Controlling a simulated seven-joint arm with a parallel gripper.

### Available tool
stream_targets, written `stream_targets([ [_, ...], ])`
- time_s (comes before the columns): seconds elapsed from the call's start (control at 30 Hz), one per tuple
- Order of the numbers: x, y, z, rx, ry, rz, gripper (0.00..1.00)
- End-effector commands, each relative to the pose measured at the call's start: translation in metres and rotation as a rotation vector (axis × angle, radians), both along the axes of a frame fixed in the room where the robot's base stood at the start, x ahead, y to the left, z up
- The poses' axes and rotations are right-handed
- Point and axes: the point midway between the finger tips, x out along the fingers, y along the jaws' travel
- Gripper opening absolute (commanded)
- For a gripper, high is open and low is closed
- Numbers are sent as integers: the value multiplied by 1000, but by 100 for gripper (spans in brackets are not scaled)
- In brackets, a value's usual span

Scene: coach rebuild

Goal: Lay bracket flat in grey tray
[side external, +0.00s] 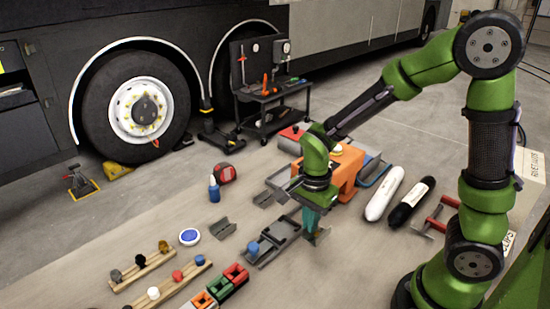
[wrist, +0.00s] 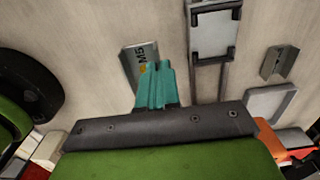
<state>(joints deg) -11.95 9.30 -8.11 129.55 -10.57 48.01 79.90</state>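A grey metal bracket marked "M5" (wrist: 137,60) lies just beyond my gripper's teal fingers (wrist: 155,82) in the wrist view, partly hidden behind them. In the side view this bracket (side external: 322,237) is on the bench just under my gripper (side external: 310,225), which points down. The fingers look close together, but whether they grip the bracket's edge is unclear. A shallow grey tray-like piece (wrist: 270,103) is at the right in the wrist view, and seems to be the grey piece left of the orange box in the side view (side external: 280,180).
A long grey frame (wrist: 194,75) lies right beside my gripper. Another small bracket (wrist: 280,62) lies beyond the tray-like piece. Wooden racks (side external: 165,290) are front left.

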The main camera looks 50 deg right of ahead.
Motion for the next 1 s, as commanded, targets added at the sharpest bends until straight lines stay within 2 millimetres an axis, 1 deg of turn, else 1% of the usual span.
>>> stream_targets([
  [0.03,-14,-1,2,1,-2,1,0],
  [0.1,-28,-2,3,1,-2,0,0],
  [0.2,-44,-3,5,1,-3,0,0],
  [0.3,-55,-4,6,0,-2,1,0],
  [0.4,-60,-4,11,1,-4,1,0],
  [0.47,-61,-4,18,2,-6,0,0],
  [0.7,-61,-5,62,1,-8,-1,0],
  [0.9,-62,-5,97,1,-6,-4,0],
  [1.0,-42,-10,100,-1,2,-100,0],
])
